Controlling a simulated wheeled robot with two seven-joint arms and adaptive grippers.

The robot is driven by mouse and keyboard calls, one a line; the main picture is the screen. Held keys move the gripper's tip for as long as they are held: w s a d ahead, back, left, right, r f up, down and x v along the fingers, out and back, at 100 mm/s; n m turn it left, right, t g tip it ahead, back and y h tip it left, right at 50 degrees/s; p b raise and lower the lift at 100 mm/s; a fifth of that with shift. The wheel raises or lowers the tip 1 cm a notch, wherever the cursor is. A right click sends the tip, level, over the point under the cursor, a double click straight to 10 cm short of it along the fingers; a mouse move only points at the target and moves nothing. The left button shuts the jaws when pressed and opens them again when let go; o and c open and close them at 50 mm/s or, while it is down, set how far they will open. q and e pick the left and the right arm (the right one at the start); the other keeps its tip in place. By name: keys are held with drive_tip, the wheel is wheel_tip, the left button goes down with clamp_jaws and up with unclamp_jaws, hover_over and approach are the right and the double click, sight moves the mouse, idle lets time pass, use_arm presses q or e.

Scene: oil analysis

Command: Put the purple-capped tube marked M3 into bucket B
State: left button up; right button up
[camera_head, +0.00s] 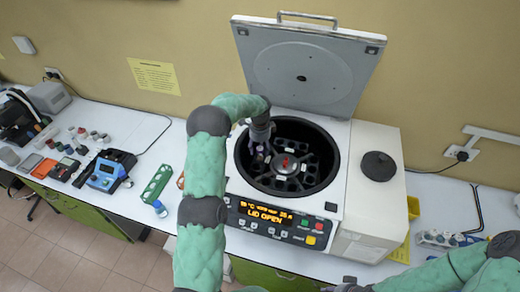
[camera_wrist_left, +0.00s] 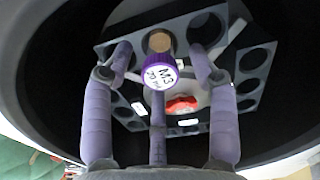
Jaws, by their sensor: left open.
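The tube marked M3 (camera_wrist_left: 157,75) has a purple cap with a white label. It shows between my fingers in the left wrist view, with a short brown length of its body beyond the cap. It is at the edge of a grey bucket (camera_wrist_left: 120,50) with round holes; how deep it sits is hard to tell. My left gripper (camera_head: 259,148) reaches into the left part of the open centrifuge bowl (camera_head: 325,185). In the left wrist view its fingers (camera_wrist_left: 160,75) are open around the cap, with gaps beside it. No letter B is readable on a bucket.
The centrifuge lid (camera_head: 305,75) stands open at the back, and the display (camera_head: 265,213) reads LID OPEN. A red rotor hub (camera_wrist_left: 182,105) is at the bowl's centre. A green rack (camera_head: 157,182) stands left of the machine. My right forearm (camera_head: 440,272) is at the lower right.

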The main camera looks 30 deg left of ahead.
use_arm(q)
wheel_tip(320, 180, up, 11)
drive_tip(key=shift+r, duration=0.15)
idle(0.4)
